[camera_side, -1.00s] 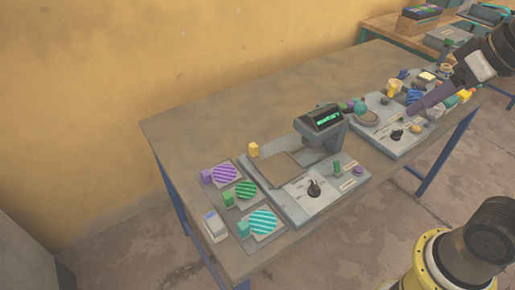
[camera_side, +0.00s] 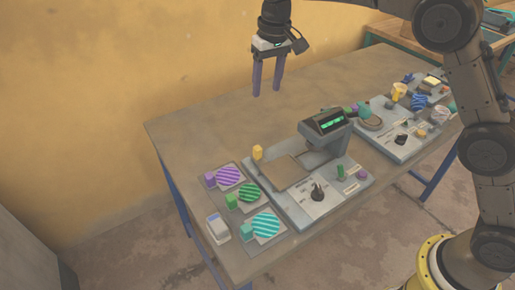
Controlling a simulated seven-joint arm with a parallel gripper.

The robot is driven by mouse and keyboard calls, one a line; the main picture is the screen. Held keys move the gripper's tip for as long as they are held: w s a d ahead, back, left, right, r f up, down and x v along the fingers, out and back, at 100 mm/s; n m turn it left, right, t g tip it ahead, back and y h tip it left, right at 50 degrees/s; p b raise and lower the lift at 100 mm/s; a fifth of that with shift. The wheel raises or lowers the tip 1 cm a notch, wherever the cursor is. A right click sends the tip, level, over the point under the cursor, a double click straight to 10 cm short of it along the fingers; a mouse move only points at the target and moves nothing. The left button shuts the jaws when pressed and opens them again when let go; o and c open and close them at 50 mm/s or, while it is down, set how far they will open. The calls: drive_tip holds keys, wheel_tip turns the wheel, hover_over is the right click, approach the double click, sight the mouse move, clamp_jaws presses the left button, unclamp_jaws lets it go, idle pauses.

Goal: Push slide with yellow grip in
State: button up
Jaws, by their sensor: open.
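The slide (camera_side: 286,173) is a flat brownish plate on the left part of the grey press (camera_side: 322,198). Its yellow grip (camera_side: 257,152) stands upright at the slide's far left corner. The press head (camera_side: 327,122), with a green lit display, rises to the right of the slide. My gripper (camera_side: 267,92) points down with two dark fingers apart. It is empty and hangs in the air above and behind the yellow grip, touching nothing.
Striped plates with purple, green and teal grips (camera_side: 228,175) lie left of the press. A white box (camera_side: 217,228) stands at the front left. A second machine (camera_side: 400,135) with several small objects is at the right. The back left tabletop (camera_side: 195,125) is clear.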

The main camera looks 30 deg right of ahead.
drive_tip(key=g, duration=0.1)
approach(258, 147)
wheel_tip(258, 147, down, 11)
drive_tip(key=shift+w+a+r, duration=0.1)
drive_tip(key=shift+a+r, duration=0.1)
clamp_jaws()
idle(0.4)
drive_tip(key=shift+r, duration=0.1)
idle(1.0)
